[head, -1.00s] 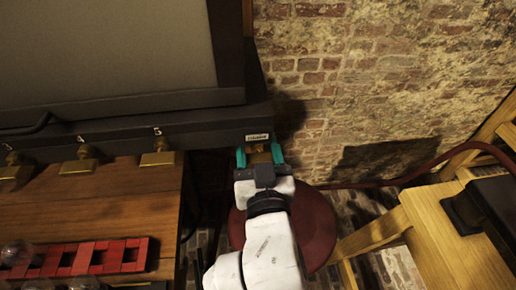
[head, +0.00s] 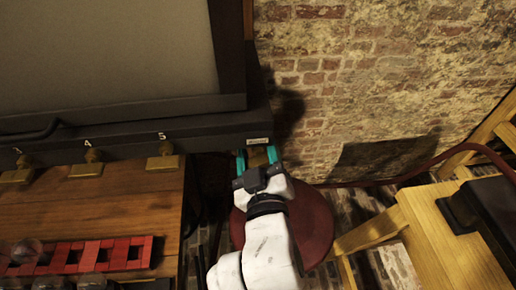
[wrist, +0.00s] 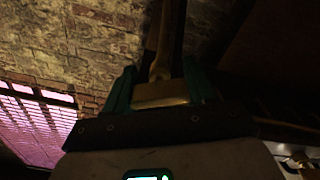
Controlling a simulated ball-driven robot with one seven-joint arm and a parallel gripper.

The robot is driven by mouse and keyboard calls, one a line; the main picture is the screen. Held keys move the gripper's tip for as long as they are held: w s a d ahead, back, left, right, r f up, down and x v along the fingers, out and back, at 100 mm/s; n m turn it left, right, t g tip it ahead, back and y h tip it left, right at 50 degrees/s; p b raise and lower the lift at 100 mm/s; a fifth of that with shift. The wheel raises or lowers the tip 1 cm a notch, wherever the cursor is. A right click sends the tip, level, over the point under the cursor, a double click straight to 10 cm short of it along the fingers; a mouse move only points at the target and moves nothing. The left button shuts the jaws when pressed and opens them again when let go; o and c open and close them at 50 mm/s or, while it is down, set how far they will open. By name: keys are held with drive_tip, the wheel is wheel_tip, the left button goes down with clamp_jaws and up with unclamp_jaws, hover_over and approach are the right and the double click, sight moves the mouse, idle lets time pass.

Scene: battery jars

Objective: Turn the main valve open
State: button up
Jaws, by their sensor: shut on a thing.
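The main valve's brass handle (head: 258,157) sits under a small pale label at the right end of the dark pipe housing. My gripper (head: 256,159) has its teal fingers on either side of this handle and is shut on it. In the wrist view the brass piece (wrist: 162,92) stands between the two teal fingers (wrist: 160,90), with a stem running up from it. The fingers and wrist hide part of the handle in the head view. The label's writing is too small to read.
Smaller brass valves marked 4 (head: 88,165) and 5 (head: 165,158) are to the left above a wooden bench (head: 110,205) with a red rack (head: 85,255). A round dark red stool (head: 315,225) is below my arm. A wooden frame (head: 440,235) is at right.

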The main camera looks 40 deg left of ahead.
drive_tip(key=shift+n, duration=0.4)
drive_tip(key=o, duration=1)
drive_tip(key=shift+o, duration=0.2)
drive_tip(key=v, duration=1)
drive_tip(key=shift+s+d+b, duration=0.25)
drive_tip(key=shift+d+b, duration=0.05)
drive_tip(key=shift+b, duration=0.05)
